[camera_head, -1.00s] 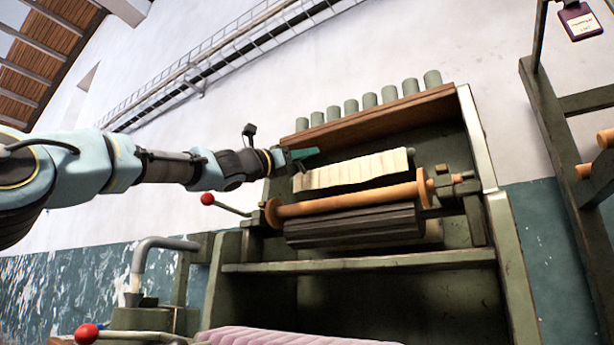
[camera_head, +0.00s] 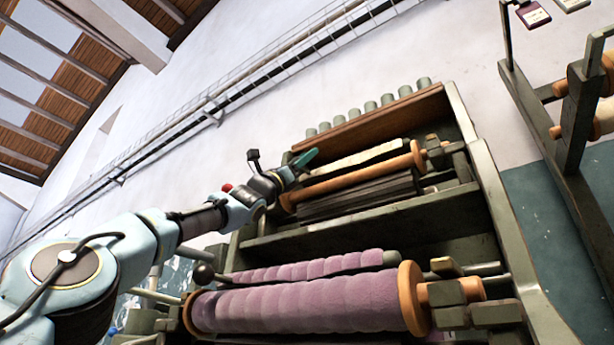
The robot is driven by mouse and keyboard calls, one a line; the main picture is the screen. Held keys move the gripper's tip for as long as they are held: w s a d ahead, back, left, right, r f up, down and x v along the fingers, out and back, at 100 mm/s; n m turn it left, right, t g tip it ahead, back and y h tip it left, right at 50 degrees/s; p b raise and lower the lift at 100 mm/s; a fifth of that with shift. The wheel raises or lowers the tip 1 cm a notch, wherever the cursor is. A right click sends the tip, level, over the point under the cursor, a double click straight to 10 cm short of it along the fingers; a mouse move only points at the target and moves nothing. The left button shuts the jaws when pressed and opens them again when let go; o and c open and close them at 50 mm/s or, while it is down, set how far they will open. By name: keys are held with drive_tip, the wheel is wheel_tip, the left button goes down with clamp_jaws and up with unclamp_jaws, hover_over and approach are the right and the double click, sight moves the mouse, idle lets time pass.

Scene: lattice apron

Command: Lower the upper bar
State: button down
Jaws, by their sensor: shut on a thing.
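The upper bar (camera_head: 362,157), wrapped in cream cloth, lies across the upper part of the green frame, behind a wooden roller (camera_head: 350,181). A green stub shows at its right end. My gripper (camera_head: 303,161) is at the bar's left end, with my arm reaching up to it from the lower left. It is shut on the bar's left end; the exact contact is small and partly hidden.
A large purple roller (camera_head: 310,303) with orange end discs and a thinner purple bar (camera_head: 300,269) lie lower in the green frame (camera_head: 365,222). A rack (camera_head: 565,130) stands at right.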

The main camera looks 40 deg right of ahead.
drive_tip(key=shift+a+f+b, duration=0.35)
drive_tip(key=shift+f+b, duration=0.55)
drive_tip(key=shift+b, duration=0.25)
drive_tip(key=shift+s, duration=0.1)
drive_tip(key=shift+c, duration=2.3)
unclamp_jaws()
drive_tip(key=b+v, duration=0.9)
drive_tip(key=v, duration=0.2)
drive_tip(key=shift+r, duration=0.1)
